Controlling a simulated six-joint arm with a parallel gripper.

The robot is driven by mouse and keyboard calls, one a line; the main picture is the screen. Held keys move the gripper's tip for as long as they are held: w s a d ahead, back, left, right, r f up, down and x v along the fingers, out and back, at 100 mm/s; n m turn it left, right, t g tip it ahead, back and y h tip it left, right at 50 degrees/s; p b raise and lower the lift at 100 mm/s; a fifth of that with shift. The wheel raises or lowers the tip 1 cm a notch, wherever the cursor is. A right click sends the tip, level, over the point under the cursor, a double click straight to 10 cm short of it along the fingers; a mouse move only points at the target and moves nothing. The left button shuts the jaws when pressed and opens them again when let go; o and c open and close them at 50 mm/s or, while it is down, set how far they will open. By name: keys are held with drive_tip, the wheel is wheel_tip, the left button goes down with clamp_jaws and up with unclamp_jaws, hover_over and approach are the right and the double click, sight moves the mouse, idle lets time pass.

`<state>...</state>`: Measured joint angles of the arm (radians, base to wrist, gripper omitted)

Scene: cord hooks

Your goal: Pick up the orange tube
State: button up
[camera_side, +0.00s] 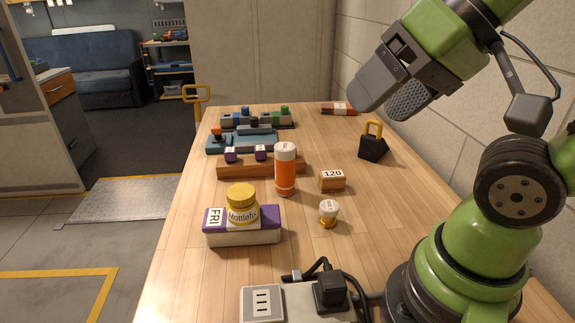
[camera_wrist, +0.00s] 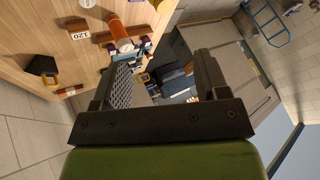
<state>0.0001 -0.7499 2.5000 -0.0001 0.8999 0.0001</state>
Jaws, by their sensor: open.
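The orange tube (camera_side: 285,176) stands upright near the middle of the wooden table, with a white cap and a white band near its base. It also shows in the wrist view (camera_wrist: 118,29), tilted by the camera angle, at the upper left beyond one finger. My gripper (camera_side: 382,106) is open and empty, high above the table to the right of the tube in the side view. In the wrist view the two fingers (camera_wrist: 160,78) stand wide apart with no object between them. The gripper is well apart from the tube.
A wooden block with purple cubes (camera_side: 262,168) is just behind the tube. A 120 block (camera_side: 332,181), a small white-topped knob (camera_side: 328,213) and a black weight (camera_side: 373,147) lie to the right. A yellow jar (camera_side: 241,204) sits on a purple-topped box (camera_side: 243,235). A power strip (camera_side: 300,303) is in front.

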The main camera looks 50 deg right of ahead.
idle(0.4)
drive_tip(key=shift+o, duration=1.2)
drive_tip(key=shift+w, duration=0.1)
drive_tip(key=n+g+h, duration=0.1)
drive_tip(key=g+h, duration=0.1)
drive_tip(key=h, duration=0.1)
hover_over(285, 146)
drive_tip(key=s+a, duration=0.3)
drive_tip(key=s, duration=0.2)
wheel_tip(285, 146, down, 10)
drive_tip(key=r, duration=0.1)
drive_tip(key=shift+n+g, duration=0.4)
drive_tip(key=w+d+f, duration=0.1)
drive_tip(key=f, duration=0.1)
drive_tip(key=w+d+f, duration=0.1)
drive_tip(key=f, duration=0.2)
drive_tip(key=w+d+f, duration=0.1)
drive_tip(key=f, duration=0.1)
drive_tip(key=shift+w+f, duration=0.1)
drive_tip(key=shift+f, duration=0.3)
drive_tip(key=x, duration=0.6)
drive_tip(key=shift+w+a+f, duration=0.1)
drive_tip(key=shift+a+f, duration=0.15)
